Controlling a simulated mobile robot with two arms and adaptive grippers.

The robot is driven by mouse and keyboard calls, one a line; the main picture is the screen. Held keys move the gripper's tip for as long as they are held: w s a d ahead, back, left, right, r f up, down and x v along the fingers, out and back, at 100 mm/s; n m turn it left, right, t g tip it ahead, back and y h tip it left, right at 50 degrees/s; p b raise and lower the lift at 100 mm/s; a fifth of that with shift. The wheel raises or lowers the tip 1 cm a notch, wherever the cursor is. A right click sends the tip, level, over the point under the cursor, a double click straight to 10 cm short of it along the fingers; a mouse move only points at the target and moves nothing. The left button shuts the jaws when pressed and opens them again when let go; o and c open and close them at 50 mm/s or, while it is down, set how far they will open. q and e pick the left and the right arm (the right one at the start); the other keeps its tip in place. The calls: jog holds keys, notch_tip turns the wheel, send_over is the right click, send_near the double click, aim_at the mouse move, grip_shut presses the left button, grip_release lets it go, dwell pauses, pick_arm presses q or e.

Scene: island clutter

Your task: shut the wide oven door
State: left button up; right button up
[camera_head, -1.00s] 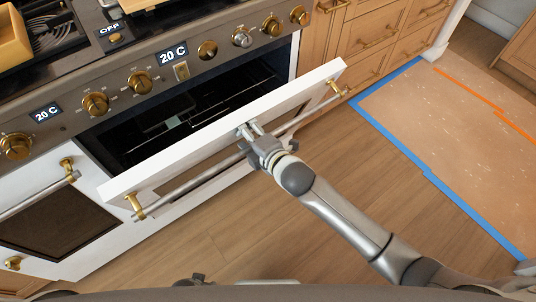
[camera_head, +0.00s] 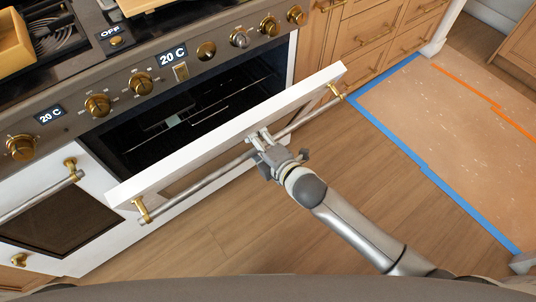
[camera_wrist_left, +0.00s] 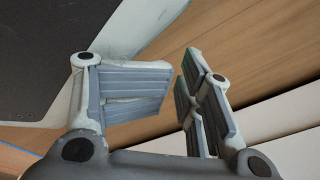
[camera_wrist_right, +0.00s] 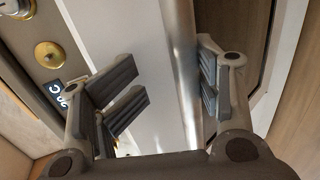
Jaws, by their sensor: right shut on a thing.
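The wide oven door (camera_head: 215,145) is white and hangs partly open, tilted outward, with the dark oven cavity (camera_head: 200,105) showing behind its upper edge. Its long metal handle (camera_head: 205,181) runs along the front on brass mounts. My right gripper (camera_head: 261,140) is at the middle of the door, shut on the handle. In the right wrist view the handle bar (camera_wrist_right: 180,60) passes between the fingers, close to the right one, and the white door lies behind. My left gripper (camera_wrist_left: 175,95) is open and empty in the left wrist view; it does not show in the head view.
A smaller oven door (camera_head: 60,215) with its own handle is at the left. Brass knobs (camera_head: 140,83) line the panel above. Wooden drawers (camera_head: 385,40) stand to the right. Wooden floor (camera_head: 260,235) is clear; a blue-taped area (camera_head: 450,130) lies at the right.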

jog(key=r, duration=0.1)
jog(key=s, duration=0.1)
jog(key=r, duration=0.1)
jog(key=shift+s+d+r+t, duration=0.25)
jog(key=shift+s+r+t, duration=0.05)
jog(key=shift+r, duration=0.05)
jog(key=c, duration=0.3)
pick_arm(q)
jog(key=s+a+f+p, duration=0.1)
jog(key=s, duration=0.6)
jog(key=shift+s+g+p, duration=0.3)
pick_arm(e)
jog(key=s+d, duration=0.1)
jog(key=s, duration=0.1)
jog(key=s+d+f, duration=0.1)
jog(key=s, duration=0.1)
jog(key=shift+d+f, duration=0.2)
jog(key=shift+d, duration=0.2)
pick_arm(q)
jog(key=shift+a, duration=0.1)
jog(key=shift+r, duration=0.2)
